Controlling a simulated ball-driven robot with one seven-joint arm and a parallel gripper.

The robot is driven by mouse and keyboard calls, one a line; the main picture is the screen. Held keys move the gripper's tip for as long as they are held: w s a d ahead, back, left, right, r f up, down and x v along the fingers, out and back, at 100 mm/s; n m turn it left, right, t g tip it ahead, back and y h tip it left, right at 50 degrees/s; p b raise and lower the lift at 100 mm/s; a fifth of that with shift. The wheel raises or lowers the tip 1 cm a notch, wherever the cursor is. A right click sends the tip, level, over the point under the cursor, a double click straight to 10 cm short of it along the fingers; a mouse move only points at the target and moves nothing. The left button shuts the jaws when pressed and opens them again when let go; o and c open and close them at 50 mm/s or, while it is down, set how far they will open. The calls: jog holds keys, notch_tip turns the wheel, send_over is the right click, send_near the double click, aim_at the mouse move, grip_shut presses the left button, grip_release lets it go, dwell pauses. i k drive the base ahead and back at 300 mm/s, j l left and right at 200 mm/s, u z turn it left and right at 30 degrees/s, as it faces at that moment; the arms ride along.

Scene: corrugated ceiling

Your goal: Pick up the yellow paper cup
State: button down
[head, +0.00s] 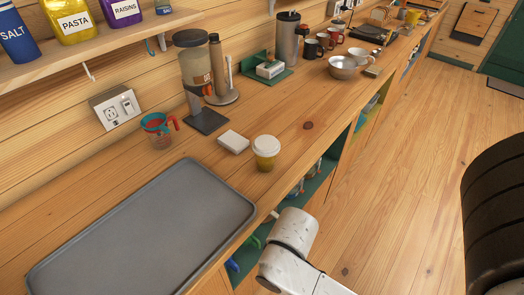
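A yellow paper cup (266,156) with a white lid stands upright on the wooden counter, near its front edge. It is to the right of the grey tray and just beside a small white box. Nothing touches it from above. A white, speckled link of my arm shows at the bottom middle, in front of the counter and below the cup. My gripper itself cannot be made out in this view.
The grey tray (150,232) fills the near counter. Behind the cup are the white box (233,142), a red-handled measuring cup (158,130) and a coffee grinder (196,75). A metal bowl (343,67) and several mugs stand farther back. Counter right of the cup is clear.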

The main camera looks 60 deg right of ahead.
aim_at(264, 165)
jog(key=j+z, duration=0.65)
jog(key=z, duration=0.2)
